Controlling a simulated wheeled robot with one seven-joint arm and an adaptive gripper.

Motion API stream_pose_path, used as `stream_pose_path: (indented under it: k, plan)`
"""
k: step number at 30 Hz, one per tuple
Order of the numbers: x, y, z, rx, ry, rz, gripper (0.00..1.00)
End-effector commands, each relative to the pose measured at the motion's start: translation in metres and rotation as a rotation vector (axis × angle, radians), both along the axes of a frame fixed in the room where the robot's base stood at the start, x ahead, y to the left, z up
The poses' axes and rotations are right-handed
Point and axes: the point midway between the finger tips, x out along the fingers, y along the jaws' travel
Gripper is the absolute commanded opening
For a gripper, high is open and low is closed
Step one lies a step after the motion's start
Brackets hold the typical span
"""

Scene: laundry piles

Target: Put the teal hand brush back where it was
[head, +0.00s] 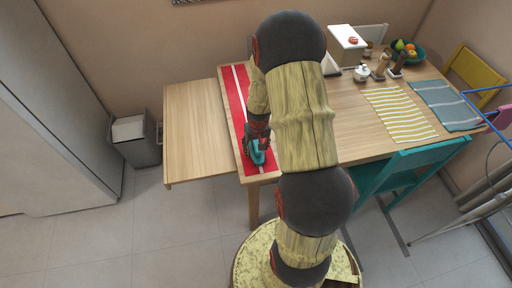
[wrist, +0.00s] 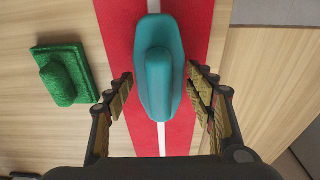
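The teal hand brush (wrist: 158,75) lies on a red runner with a white centre stripe (wrist: 115,30). In the wrist view it points along the stripe, below my gripper (wrist: 160,88). My gripper is open, with one finger on each side of the brush and a small gap showing on both sides. In the head view my gripper (head: 258,148) is low over the front part of the red runner (head: 236,108), with teal showing at its tip. How far the fingers are above the runner is hard to tell.
A green block-like brush or sponge (wrist: 64,74) lies on bare wood left of the runner in the wrist view. The wooden table (head: 350,120) holds striped placemats (head: 400,113), shakers and a fruit bowl (head: 420,57). A teal chair (head: 410,165) stands in front; a grey bin (head: 135,140) stands left.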

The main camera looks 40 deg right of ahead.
Motion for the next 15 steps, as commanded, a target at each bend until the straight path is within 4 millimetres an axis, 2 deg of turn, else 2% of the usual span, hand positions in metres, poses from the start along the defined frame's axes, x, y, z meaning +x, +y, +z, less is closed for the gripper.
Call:
stream_pose_path:
  k: [10,15]
  plan:
    - [0.0,0.0,0.001,0.0,0.0,0.0,0.6]
    - [0.0,0.0,0.016,-0.002,-0.003,0.0,0.6]
